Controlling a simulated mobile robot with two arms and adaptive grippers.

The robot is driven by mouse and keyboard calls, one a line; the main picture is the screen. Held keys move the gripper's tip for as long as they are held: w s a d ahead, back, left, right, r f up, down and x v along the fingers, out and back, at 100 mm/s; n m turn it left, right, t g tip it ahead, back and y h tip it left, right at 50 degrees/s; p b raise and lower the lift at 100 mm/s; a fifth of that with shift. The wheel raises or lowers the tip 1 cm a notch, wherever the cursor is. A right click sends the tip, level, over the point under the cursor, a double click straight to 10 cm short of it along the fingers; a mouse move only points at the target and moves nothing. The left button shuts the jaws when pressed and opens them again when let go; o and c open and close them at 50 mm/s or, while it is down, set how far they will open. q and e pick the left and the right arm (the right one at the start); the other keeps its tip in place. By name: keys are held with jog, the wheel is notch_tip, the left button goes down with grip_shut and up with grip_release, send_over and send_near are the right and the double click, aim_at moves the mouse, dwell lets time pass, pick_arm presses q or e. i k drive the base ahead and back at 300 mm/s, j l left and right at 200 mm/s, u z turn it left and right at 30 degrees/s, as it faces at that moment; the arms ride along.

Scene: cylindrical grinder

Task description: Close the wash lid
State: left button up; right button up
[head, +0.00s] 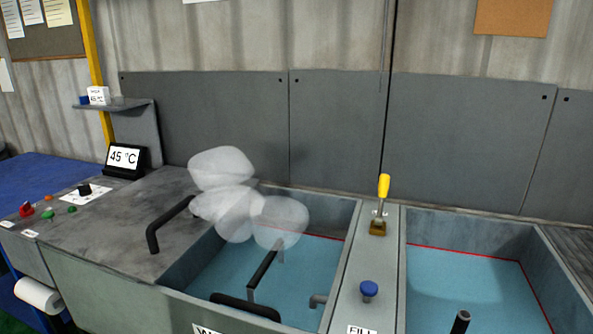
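The wash tank (174,282) is the middle basin, with a partly cut-off label starting with "W" on its front. It is uncovered and holds blue water (315,262), with whitish puffs of steam (235,210) above. A flat grey top (110,212) lies left of the basin, with a black bar handle (165,226) near its right edge. It may be the wash lid, slid aside; I cannot tell for sure. A black-gripped handle (263,270) stands up inside the tank, and another black bar (245,306) is at its front. Neither gripper is in view.
A divider (340,300) carries a yellow-handled lever (383,190) and a blue knob (369,288). Right of it is a second open water basin (460,290). A 45 °C display (125,158) and control buttons (47,214) are at left. Dark panels (210,115) stand behind.

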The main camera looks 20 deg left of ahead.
aim_at(142, 229)
jog(key=u, duration=1.3)
